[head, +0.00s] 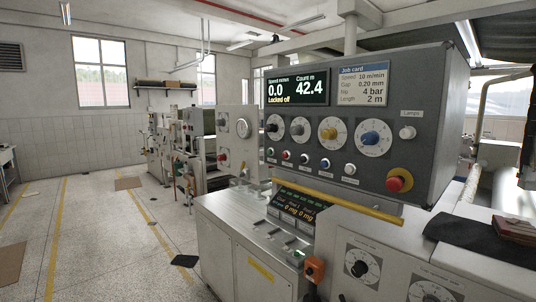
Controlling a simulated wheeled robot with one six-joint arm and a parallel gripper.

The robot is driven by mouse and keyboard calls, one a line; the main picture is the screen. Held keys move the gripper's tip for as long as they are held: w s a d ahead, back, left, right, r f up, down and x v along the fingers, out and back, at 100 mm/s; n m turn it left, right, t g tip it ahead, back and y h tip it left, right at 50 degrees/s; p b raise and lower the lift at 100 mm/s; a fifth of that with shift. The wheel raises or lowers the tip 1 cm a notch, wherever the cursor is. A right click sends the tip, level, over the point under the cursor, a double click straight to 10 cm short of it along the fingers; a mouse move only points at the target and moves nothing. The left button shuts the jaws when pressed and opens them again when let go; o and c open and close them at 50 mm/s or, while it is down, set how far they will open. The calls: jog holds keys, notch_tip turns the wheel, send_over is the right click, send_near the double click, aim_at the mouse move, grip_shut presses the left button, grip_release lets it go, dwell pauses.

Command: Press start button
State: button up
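A grey control panel (432,110) stands at the right of centre. A large red mushroom button (397,182) on a yellow base sits at the lower right. The display (297,87) reads speed 0.0, count 42.4, "Locked off". My gripper is not in view.
Several dials, including a yellow-knobbed one (328,133), sit above the buttons. The job card (362,84) reads 10 m/min, 0.20 mm, 4 bar, 2 m. A yellow bar (340,202) crosses below the panel. An orange box (315,268) hangs at the cabinet front. Speckled floor (105,235) lies open at left.

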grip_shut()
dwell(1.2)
